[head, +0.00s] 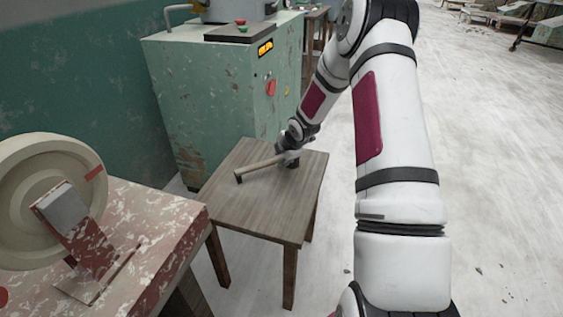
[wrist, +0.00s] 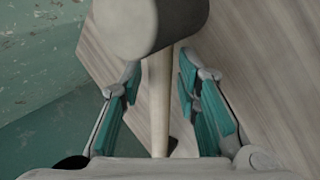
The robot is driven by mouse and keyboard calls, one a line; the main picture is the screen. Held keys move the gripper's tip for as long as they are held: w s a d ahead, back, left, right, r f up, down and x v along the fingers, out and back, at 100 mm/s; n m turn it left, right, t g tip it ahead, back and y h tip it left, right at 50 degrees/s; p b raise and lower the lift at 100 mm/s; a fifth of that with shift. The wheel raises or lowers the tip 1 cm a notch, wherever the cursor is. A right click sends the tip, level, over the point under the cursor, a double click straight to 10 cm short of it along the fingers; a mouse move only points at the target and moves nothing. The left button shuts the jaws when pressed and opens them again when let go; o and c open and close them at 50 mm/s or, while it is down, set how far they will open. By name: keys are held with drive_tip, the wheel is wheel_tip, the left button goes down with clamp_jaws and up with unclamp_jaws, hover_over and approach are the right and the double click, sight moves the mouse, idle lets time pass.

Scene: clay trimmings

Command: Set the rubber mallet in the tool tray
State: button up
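The rubber mallet is on or just above a small wooden table (head: 270,205). In the head view its pale handle (head: 262,167) points left to a dark tip; the head is not clear there, near my gripper (head: 290,157). In the wrist view the grey mallet head (wrist: 150,24) fills the top, and the handle (wrist: 160,105) runs down between the fingers. My gripper (wrist: 159,68) is open, teal pads on both sides of the handle with gaps visible. I cannot make out a tool tray in either view.
A chipped green machine cabinet (head: 200,100) with a red button stands behind the table. A worn red-and-white bench (head: 165,225) with a round wheel-like machine (head: 40,205) is at the left. The table's front part is bare. Open pale floor (head: 490,140) lies at the right.

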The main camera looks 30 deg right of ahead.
drive_tip(key=x, duration=0.3)
drive_tip(key=shift+b, duration=0.3)
drive_tip(key=shift+r, duration=0.1)
drive_tip(key=shift+s, duration=0.1)
clamp_jaws()
drive_tip(key=shift+r, duration=0.1)
